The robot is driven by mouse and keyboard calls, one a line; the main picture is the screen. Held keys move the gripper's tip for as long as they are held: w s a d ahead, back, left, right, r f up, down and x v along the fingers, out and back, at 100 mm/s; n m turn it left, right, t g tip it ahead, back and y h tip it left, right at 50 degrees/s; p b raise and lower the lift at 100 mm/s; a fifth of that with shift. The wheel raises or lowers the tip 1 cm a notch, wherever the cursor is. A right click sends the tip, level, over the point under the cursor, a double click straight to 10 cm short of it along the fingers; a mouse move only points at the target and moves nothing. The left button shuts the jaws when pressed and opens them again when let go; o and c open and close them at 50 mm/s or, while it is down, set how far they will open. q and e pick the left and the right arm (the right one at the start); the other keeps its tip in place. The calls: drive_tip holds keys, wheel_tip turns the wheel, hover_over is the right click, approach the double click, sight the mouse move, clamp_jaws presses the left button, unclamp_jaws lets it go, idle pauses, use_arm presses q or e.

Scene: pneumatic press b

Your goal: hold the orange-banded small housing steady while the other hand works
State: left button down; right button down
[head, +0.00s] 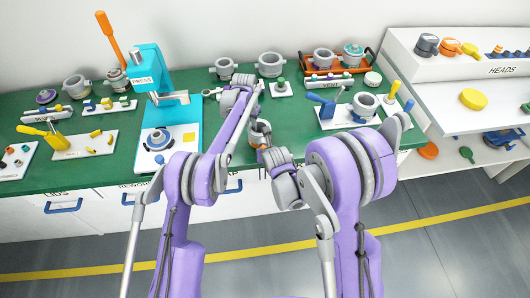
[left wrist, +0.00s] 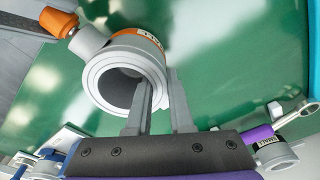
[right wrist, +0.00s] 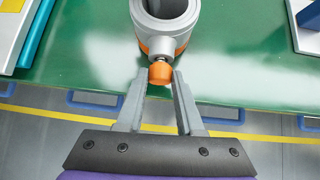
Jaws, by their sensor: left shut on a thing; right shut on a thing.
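The small housing (head: 259,136) is a grey ring body near the green bench's front edge. Its orange band (left wrist: 142,36) and open bore show in the left wrist view. My left gripper (left wrist: 160,84) is shut on the housing's wall, one finger in the bore and one outside. An orange cap (right wrist: 160,73) sits at the end of the housing's side port. My right gripper (right wrist: 160,78) is shut on this cap, a fingertip on each side. The cap also shows in the left wrist view (left wrist: 58,22). In the head view my arms partly hide the housing.
A blue press (head: 150,95) stands to the left. Several grey housings, one of them here (head: 270,64), stand at the back. A white tray (head: 350,113) with a grey housing is to the right. Bare green bench surrounds the small housing.

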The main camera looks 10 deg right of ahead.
drive_tip(key=shift+c, duration=2.3)
unclamp_jaws()
drive_tip(key=shift+s, duration=0.1)
drive_tip(key=v, duration=1.2)
